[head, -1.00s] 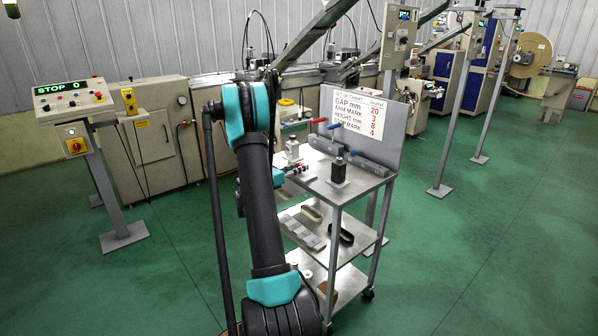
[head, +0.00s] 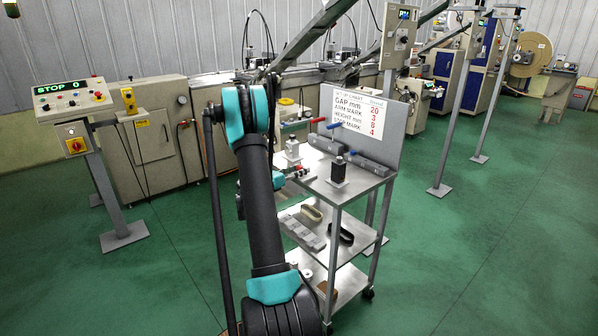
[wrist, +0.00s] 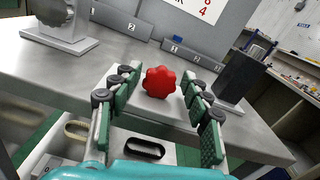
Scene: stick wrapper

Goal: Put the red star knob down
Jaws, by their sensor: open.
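The red star knob (wrist: 159,82) shows in the wrist view between the fingertips of my gripper (wrist: 160,77). The fingers are spread, with a visible gap on each side of the knob. A pale plate (wrist: 166,106) lies behind and below the knob on the cart's metal top (wrist: 268,133). I cannot tell whether the knob touches the plate, as its underside is hidden. In the head view my gripper (head: 299,173) is small, over the left part of the cart top (head: 362,186), mostly hidden by my arm.
A black block (wrist: 241,77) stands close to the right of my fingers, and a silver fixture (wrist: 66,20) stands at the far left. Numbered grey blocks (wrist: 113,22) line the back, before the chart panel (head: 388,120). A lower shelf holds oval rings (head: 312,213).

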